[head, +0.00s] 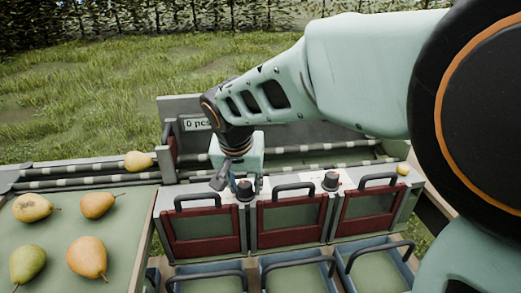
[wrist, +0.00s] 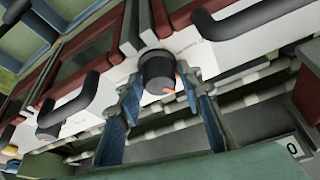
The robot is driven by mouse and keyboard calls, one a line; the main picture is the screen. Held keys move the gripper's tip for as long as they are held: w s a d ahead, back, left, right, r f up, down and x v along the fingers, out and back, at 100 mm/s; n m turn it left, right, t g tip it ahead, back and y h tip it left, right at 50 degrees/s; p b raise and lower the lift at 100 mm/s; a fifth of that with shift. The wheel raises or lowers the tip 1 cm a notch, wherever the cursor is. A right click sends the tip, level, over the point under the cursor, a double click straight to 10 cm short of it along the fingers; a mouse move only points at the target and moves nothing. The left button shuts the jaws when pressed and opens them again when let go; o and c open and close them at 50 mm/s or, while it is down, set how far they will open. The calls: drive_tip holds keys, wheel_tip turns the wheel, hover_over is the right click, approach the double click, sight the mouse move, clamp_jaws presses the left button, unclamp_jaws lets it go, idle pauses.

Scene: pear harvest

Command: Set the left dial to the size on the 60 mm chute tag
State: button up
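The left dial (head: 244,190) is a dark round knob on the white strip above the chutes, with my gripper (head: 243,183) over it. In the wrist view the dark dial (wrist: 157,70) sits between the blue fingertips of my gripper (wrist: 160,75), which is open around it. Whether a finger touches the dial is unclear. A red-orange pointer mark shows on the dial's right side in that view. The right dial (head: 331,181) stands apart; a dark knob (wrist: 48,122) at the wrist view's left appears to be it. Small lettering beside the dial is unreadable, and I cannot make out the 60 mm chute tag.
Red-framed chute gates (head: 203,232) with black handles stand in front of the dials, above blue bins (head: 380,268). A tray (head: 128,225) holds several pears. Another pear (head: 138,160) lies on the roller conveyor. A sign (head: 198,124) reads "0 pcs".

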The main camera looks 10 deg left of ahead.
sight(245, 184)
drive_tip(key=shift+r, duration=0.1)
wheel_tip(245, 184, up, 10)
drive_tip(key=shift+f, duration=0.1)
idle(0.4)
